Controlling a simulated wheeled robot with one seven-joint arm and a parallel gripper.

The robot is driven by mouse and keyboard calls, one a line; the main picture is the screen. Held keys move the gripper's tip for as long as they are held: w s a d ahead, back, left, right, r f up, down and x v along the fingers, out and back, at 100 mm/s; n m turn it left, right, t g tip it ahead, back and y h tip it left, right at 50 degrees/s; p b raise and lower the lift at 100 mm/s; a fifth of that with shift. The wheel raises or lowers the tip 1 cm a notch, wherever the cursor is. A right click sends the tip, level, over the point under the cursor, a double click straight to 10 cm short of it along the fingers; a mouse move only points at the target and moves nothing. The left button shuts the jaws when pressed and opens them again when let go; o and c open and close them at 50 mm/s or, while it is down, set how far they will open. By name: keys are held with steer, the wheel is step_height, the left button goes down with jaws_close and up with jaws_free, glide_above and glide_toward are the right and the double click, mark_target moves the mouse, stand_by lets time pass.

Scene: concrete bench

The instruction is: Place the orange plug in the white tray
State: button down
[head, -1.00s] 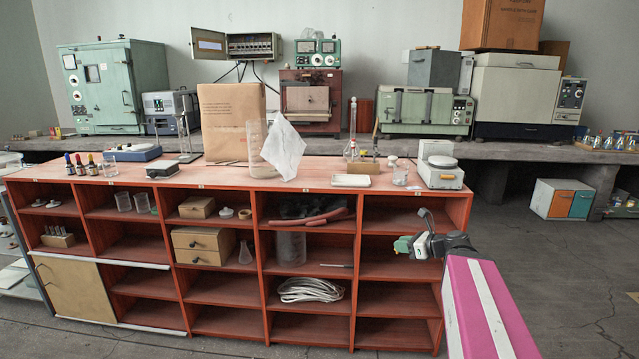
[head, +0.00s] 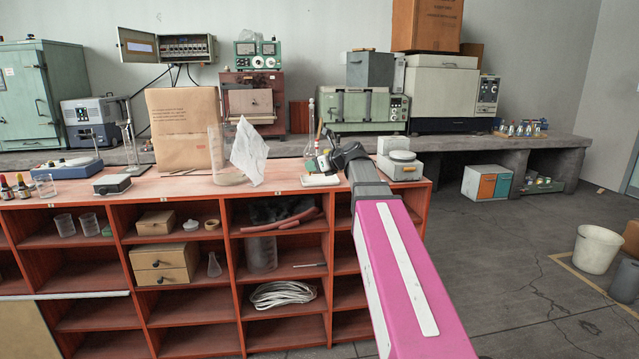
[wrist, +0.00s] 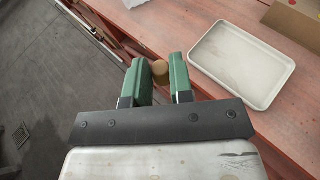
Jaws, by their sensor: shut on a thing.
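The orange plug (wrist: 160,69) looks like a small tan-brown round piece in the wrist view. My gripper (wrist: 157,66) has green fingers and is shut on it. The white tray (wrist: 240,62) is a shallow rectangle on the red bench top, just right of the gripper in the wrist view, and its inside looks empty. In the head view my gripper (head: 320,162) is above the bench top by the tray (head: 321,181), partly covering it. The plug cannot be made out in the head view.
Glassware stands behind the gripper. A white balance (head: 400,166) stands right of the tray. A glass cylinder with a white sheet (head: 248,153) stands left. In the wrist view a cardboard-coloured box (wrist: 297,22) lies beyond the tray, and open floor is on the left.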

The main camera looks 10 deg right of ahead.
steer(key=r, duration=0.1)
steer(key=w+r, duration=0.1)
steer(key=r, duration=0.1)
steer(key=w+a+r, duration=0.1)
steer(key=shift+a+r, duration=0.1)
steer(key=shift+r, duration=0.05)
steer(key=w+d+f, duration=0.2)
steer(key=w, duration=0.1)
steer(key=w+d+f, duration=0.2)
steer(key=w, duration=0.1)
steer(key=w+d+f, duration=0.2)
steer(key=w, duration=0.1)
steer(key=shift+w+d+f, duration=0.2)
steer(key=shift+f, duration=2.2)
steer(key=c, duration=1)
jaws_free()
steer(key=v, duration=1.2)
